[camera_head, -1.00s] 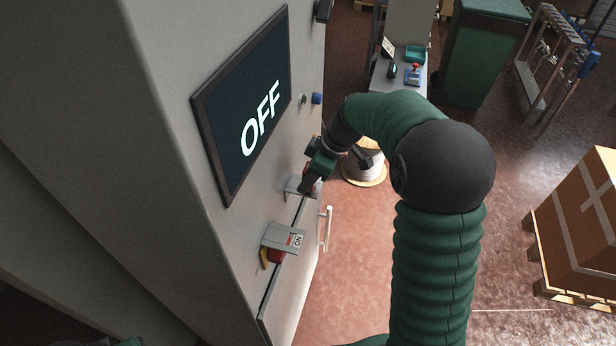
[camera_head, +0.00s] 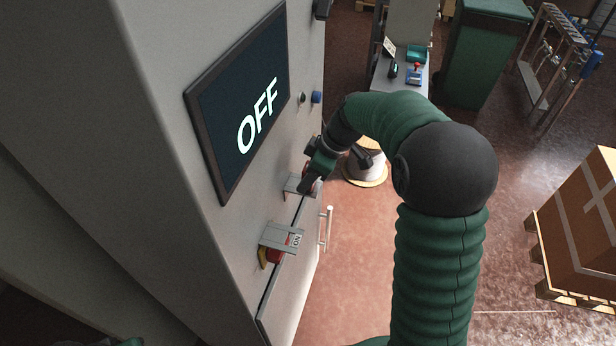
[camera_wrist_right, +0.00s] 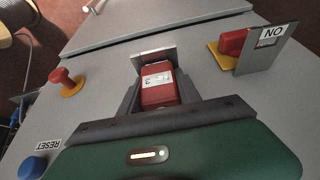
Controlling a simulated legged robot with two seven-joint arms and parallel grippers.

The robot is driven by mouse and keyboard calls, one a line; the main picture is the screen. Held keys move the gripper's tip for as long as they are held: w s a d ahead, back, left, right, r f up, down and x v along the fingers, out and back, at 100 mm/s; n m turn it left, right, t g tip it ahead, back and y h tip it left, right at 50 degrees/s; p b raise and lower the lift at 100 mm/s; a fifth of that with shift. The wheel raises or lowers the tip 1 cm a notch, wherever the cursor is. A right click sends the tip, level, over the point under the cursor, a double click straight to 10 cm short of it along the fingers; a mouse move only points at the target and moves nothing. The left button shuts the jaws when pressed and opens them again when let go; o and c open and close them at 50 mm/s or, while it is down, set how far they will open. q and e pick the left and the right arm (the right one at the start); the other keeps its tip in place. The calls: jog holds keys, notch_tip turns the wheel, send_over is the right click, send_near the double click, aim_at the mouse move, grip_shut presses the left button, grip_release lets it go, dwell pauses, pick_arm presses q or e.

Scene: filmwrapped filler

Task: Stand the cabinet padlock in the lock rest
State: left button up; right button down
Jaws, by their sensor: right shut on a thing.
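The red padlock (camera_wrist_right: 158,90) with a white label is between the two dark fingers of my right gripper (camera_wrist_right: 157,82) in the right wrist view. The gripper is shut on it. A light grey metal bracket (camera_wrist_right: 153,56), which looks like the lock rest, is on the cabinet face right at the padlock's far end. I cannot tell whether the padlock rests in it or touches it. In the head view my right gripper (camera_head: 308,186) is at the grey bracket (camera_head: 291,184) and mostly hides the padlock. My left gripper is not in view.
A red switch on a yellow base (camera_wrist_right: 230,45) sits beside a projecting plate (camera_wrist_right: 268,46). A red button (camera_wrist_right: 66,82) and a blue button (camera_wrist_right: 32,167) are on the other side. The OFF screen (camera_head: 240,105) is above. A handle (camera_head: 326,228) stands out below.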

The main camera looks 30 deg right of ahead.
jog(key=shift+f, duration=0.1)
jog(key=c, duration=0.9)
grip_release()
jog(key=shift+o, duration=0.7)
jog(key=shift+d+f, duration=0.15)
jog(key=shift+f, duration=0.05)
